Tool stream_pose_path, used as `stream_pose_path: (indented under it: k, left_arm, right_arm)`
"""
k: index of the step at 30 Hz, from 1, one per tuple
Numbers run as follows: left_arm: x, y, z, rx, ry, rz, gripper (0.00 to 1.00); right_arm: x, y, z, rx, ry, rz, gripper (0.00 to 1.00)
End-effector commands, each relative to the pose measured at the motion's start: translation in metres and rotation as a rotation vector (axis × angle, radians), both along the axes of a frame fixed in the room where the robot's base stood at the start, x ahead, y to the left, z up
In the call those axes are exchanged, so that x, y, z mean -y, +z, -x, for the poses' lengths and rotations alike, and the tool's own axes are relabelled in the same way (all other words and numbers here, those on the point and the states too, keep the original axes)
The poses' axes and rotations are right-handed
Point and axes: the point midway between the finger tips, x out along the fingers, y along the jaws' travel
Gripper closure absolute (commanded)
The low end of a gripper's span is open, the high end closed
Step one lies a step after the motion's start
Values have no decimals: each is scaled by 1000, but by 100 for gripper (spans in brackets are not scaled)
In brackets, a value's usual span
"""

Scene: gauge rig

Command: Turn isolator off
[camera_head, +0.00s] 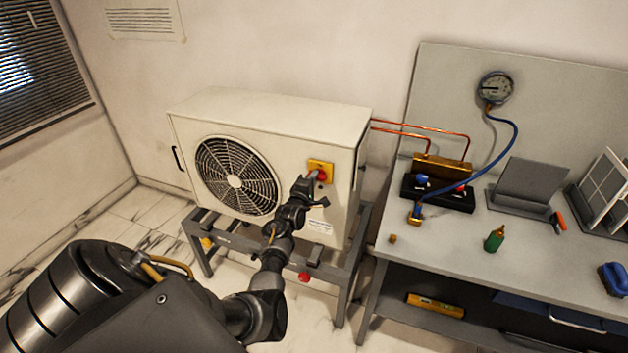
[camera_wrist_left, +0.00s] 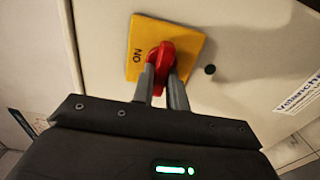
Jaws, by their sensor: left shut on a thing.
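The isolator is a red rotary handle (camera_wrist_left: 162,60) on a yellow plate (camera_head: 321,166) on the front of the white outdoor unit (camera_head: 275,110), right of its fan grille. In the left wrist view the plate shows the word ON, and the plate looks slightly tilted there. My left gripper (camera_wrist_left: 166,78) is shut on the red handle, one finger on each side of it. In the head view the left gripper (camera_head: 312,180) covers part of the handle. My right gripper is not in view.
A grey bench (camera_head: 470,250) stands at right, with a gauge (camera_head: 495,88), blue hose (camera_head: 500,145), brass manifold (camera_head: 442,167) and green bottle (camera_head: 494,239). Copper pipes (camera_head: 430,130) link the unit to the manifold. A red knob (camera_head: 304,277) shows below the unit.

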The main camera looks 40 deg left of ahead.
Motion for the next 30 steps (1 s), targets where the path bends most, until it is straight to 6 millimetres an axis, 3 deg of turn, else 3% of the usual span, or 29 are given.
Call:
stream_pose_path:
  k: [2, 3, 7, 20, 30]
  left_arm:
    - [0, -1, 0, 0, 0, 2, 100]
    - [0, -1, 0, 0, 0, 2, 81]
    - [0, -1, 0, -1, 0, 1, 64]
    - [4, -2, 9, -2, -1, 1, 64]
    - [23, -3, 67, -1, 1, -1, 64]
  right_arm:
    - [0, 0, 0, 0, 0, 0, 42]
    - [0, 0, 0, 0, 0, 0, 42]
    - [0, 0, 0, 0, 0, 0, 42]
    - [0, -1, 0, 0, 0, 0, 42]
    - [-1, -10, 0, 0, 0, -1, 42]
